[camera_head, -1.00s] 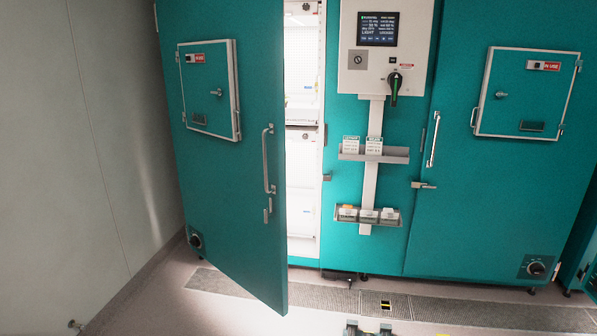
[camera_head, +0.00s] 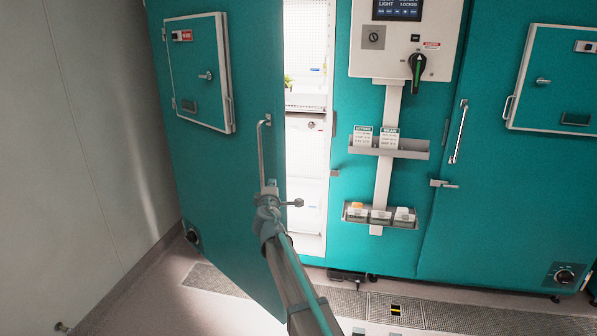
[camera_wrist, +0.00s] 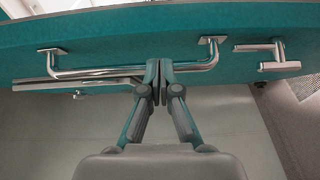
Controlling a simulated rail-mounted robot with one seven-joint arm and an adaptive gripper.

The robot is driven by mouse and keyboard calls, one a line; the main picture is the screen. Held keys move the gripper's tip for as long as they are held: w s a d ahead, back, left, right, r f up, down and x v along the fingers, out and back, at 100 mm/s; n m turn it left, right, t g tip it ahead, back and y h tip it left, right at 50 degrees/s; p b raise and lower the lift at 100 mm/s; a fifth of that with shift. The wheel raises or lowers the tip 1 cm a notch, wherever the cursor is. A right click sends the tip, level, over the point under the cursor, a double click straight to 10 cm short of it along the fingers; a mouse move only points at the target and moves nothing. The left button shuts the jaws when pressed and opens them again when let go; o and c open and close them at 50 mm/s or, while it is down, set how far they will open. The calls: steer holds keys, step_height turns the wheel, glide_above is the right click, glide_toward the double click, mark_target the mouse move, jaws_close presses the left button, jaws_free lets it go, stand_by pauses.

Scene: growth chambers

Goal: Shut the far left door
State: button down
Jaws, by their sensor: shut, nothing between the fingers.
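The far left door (camera_head: 225,170) is a teal panel that stands ajar, swung out from its chamber. A bright gap with the lit interior (camera_head: 305,130) shows to its right. Its silver bar handle (camera_head: 262,145) is near its free edge; the handle also crosses the wrist view (camera_wrist: 100,73). A latch lever (camera_wrist: 280,62) sits right of the handle there. My gripper (camera_head: 268,188) is at the lower end of the handle. In the wrist view my gripper (camera_wrist: 158,82) has its fingertips together, overlapping the handle bar; whether they touch it I cannot tell.
A control box (camera_head: 405,40) and holder racks (camera_head: 388,148) are on the post right of the gap. Another teal door (camera_head: 500,190) at right is shut. A pale wall (camera_head: 80,150) is at left. Floor grating (camera_head: 345,300) runs along the front.

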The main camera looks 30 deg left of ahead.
mark_target(271, 168)
steer(key=shift+n, duration=0.3)
steer(key=x, duration=0.3)
steer(key=a+p+x, duration=0.1)
steer(key=x, duration=0.2)
steer(key=s+p+x, duration=0.1)
steer(key=x, duration=0.2)
steer(key=shift+a+r, duration=0.15)
steer(key=shift+r, duration=0.15)
steer(key=shift+w, duration=0.15)
